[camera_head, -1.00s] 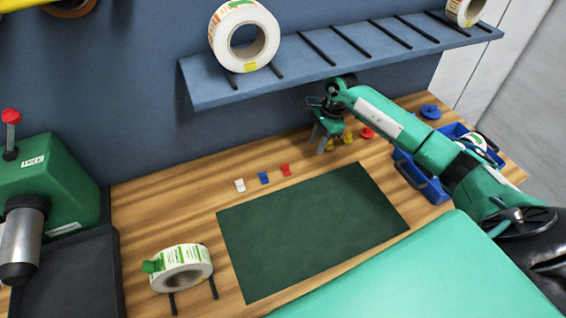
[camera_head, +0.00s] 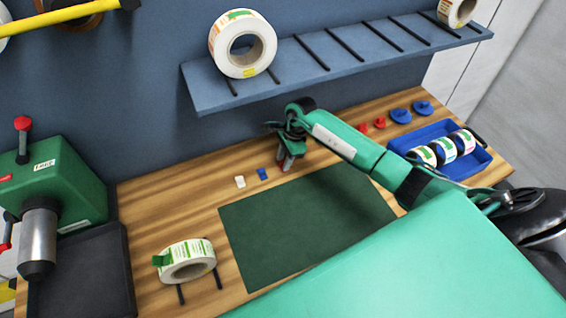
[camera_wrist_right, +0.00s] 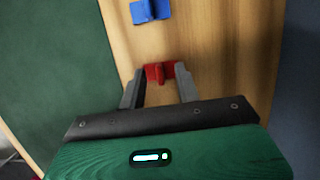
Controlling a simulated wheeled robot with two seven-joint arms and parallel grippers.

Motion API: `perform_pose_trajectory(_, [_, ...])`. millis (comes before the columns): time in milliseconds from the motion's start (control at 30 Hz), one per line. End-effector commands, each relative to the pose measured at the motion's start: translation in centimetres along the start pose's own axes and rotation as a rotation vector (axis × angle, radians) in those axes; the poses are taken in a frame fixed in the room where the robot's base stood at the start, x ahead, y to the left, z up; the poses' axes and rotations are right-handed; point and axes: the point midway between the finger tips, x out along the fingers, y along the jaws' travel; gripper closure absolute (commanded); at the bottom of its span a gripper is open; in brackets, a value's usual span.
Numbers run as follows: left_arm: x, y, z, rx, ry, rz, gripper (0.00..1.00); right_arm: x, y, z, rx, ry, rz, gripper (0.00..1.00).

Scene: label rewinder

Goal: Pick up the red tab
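The red tab (camera_wrist_right: 159,73) shows in the right wrist view on the wooden bench, between the two fingertips of my right gripper (camera_wrist_right: 160,78). The fingers stand apart on either side of it, with no clear grip on it. In the head view my right gripper (camera_head: 286,164) points down at the bench and hides the red tab. A blue tab (camera_head: 262,174) and a white tab (camera_head: 240,182) lie to its left. The blue tab also shows in the right wrist view (camera_wrist_right: 150,10). My left gripper is not in view.
A dark green mat (camera_head: 310,218) lies in front of the tabs. A blue tray (camera_head: 479,160) with label rolls stands at right, near red and blue knob-like pieces. A shelf (camera_head: 210,99) overhangs behind. A green machine (camera_head: 70,180) and a label roll (camera_head: 186,262) are at left.

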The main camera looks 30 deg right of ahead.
Motion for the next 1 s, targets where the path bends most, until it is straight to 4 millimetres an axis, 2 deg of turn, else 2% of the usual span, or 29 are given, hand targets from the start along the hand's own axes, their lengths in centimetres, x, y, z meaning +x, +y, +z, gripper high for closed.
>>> perform_pose_trajectory(200, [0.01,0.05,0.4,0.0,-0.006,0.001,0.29,0.16,-0.01,-0.01,-0.001,0.0,-0.001,0.67])
perform_pose_trajectory(367, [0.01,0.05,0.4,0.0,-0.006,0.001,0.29,0.14,-0.01,-0.01,-0.001,0.0,-0.001,0.97])
perform_pose_trajectory(400, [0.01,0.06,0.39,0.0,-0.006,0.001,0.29,0.13,-0.02,-0.02,-0.001,0.0,-0.001,1.0])
perform_pose_trajectory(800, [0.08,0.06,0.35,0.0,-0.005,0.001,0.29,0.1,-0.01,-0.03,-0.001,0.0,-0.001,1.0])
perform_pose_trajectory(1000, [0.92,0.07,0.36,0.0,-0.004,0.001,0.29,-0.23,0.17,0.01,-0.003,0.001,-0.003,1.0])
